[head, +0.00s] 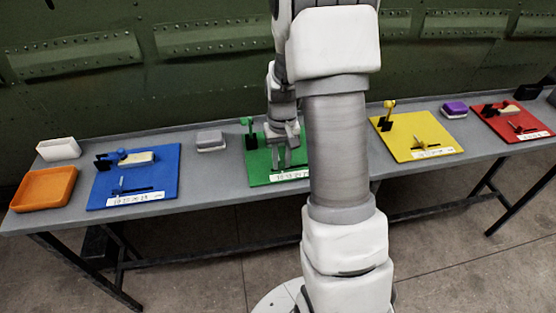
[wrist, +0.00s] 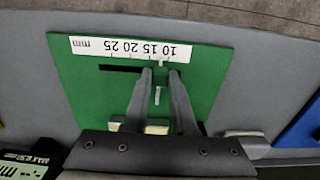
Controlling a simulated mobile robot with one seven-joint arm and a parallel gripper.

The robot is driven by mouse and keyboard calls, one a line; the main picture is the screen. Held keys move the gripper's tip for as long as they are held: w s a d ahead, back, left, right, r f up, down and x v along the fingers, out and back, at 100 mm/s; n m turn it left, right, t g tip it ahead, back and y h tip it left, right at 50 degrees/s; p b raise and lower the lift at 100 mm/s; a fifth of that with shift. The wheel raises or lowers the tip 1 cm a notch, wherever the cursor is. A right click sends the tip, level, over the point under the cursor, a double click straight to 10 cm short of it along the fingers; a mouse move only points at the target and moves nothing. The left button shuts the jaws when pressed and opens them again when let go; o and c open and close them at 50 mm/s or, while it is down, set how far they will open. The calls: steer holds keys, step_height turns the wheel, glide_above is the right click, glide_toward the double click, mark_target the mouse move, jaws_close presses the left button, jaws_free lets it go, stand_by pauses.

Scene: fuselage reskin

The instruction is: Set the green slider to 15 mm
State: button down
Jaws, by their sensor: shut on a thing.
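The green board (head: 262,171) lies on the bench in the head view and fills the middle of the wrist view (wrist: 85,92). Its white scale strip (wrist: 100,46) appears upside down in the wrist view, with a dark slot beside it. My gripper (wrist: 160,76) points down at the slot, its two fingers close together around the green slider (wrist: 158,95). A small pale pointer lies between the fingertips, toward the low-number end of the scale; its exact reading cannot be told. The fingers hide part of the slider. The gripper also shows over the board in the head view (head: 286,150).
A blue board (head: 165,178) and an orange tray (head: 44,190) lie to the left, yellow (head: 395,150) and red (head: 490,125) boards to the right. A grey box (head: 211,141) stands beside the green board. The green fuselage wall rises behind the bench.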

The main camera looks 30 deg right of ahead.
steer(key=shift+s+d, duration=0.2)
steer(key=shift+d, duration=0.6)
steer(key=c, duration=0.7)
jaws_free()
steer(key=shift+a, duration=0.1)
steer(key=shift+r, duration=0.1)
step_height(320, 180, up, 17)
steer(key=shift+r+p, duration=0.15)
steer(key=shift+p, duration=0.9)
steer(key=s+a+r+n+t, duration=0.1)
steer(key=s+a+r+t, duration=0.1)
steer(key=s+a, duration=0.3)
steer(key=s+a+r+n+t, duration=0.1)
steer(key=s+a+r, duration=0.2)
steer(key=s+a, duration=0.2)
steer(key=s+a+r+n+t, duration=0.1)
steer(key=s+a+r+t, duration=0.1)
steer(key=s, duration=0.6)
steer(key=shift+a+r+t+p, duration=0.2)
steer(key=shift+a+r, duration=0.2)
steer(key=shift+a, duration=0.3)
steer(key=shift+a+r+t+p, duration=0.15)
steer(key=shift+a+r, duration=0.2)
steer(key=shift+a, duration=0.35)
